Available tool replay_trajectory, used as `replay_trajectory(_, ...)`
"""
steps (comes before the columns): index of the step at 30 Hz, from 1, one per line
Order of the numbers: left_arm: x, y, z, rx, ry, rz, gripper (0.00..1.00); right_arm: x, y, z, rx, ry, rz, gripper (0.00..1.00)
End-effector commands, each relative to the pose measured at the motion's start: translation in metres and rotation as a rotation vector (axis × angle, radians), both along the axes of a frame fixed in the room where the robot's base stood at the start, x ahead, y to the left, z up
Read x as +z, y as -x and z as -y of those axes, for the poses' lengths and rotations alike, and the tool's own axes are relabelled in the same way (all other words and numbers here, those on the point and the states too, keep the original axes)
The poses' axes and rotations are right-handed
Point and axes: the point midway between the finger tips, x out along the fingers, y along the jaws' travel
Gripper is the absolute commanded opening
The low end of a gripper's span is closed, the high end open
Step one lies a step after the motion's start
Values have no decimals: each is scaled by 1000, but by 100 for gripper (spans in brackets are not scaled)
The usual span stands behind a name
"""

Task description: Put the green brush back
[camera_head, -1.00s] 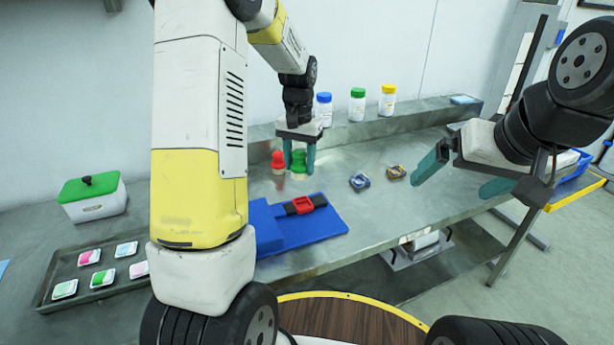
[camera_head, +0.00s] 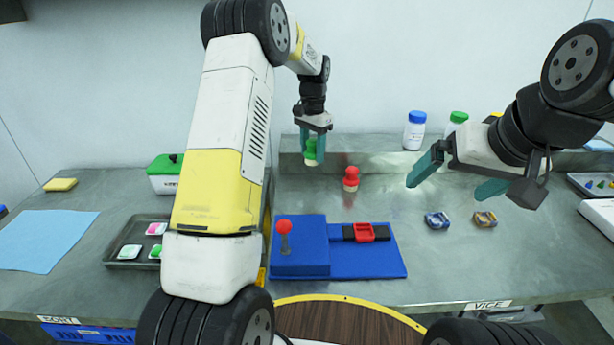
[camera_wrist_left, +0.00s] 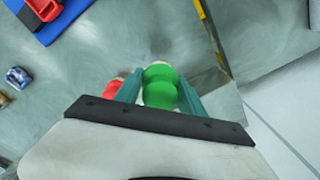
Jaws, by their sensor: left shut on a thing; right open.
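My left gripper (camera_head: 313,149) is shut on the green brush (camera_head: 310,150), held upright with its pale bristle end down. It appears to be above the table at the back, in front of the raised ledge. In the left wrist view the green brush (camera_wrist_left: 159,87) sits between the two teal fingers. A red brush (camera_head: 351,179) stands on the table to the right of it; it also shows in the left wrist view (camera_wrist_left: 113,88), partly hidden by a finger. My right gripper (camera_head: 450,180) is open and empty, over the right side of the table.
A blue fixture (camera_head: 300,252) with a red-knobbed lever and a red clamp lies at the front middle. Two small clips (camera_head: 437,220) lie to its right. A tray (camera_head: 125,250) with pads and a green-lidded box (camera_head: 163,174) stand left, partly behind my arm. Jars (camera_head: 415,131) stand at the back.

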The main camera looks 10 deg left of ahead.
Motion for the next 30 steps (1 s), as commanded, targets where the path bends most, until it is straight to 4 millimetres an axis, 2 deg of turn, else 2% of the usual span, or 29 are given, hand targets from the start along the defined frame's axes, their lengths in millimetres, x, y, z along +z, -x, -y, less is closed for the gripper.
replay_trajectory(9, -51, 0, 0, -6, 0, -4, 9, 0, 0, 0, 0, 0, 0, 99)
replay_trajectory(16, -70, -1, 0, -5, 0, -1, 9, 0, 0, 0, 0, 0, 0, 99)
replay_trajectory(21, -94, 0, 0, -5, 0, -4, 9, 0, 0, 0, 0, 0, 0, 99)
replay_trajectory(24, -101, -1, 0, -5, 0, -1, 9, 0, 0, 0, 0, 0, 0, 99)
replay_trajectory(30, -100, -1, 0, -5, 0, 0, 9, 0, 0, 0, 0, 0, 0, 99)
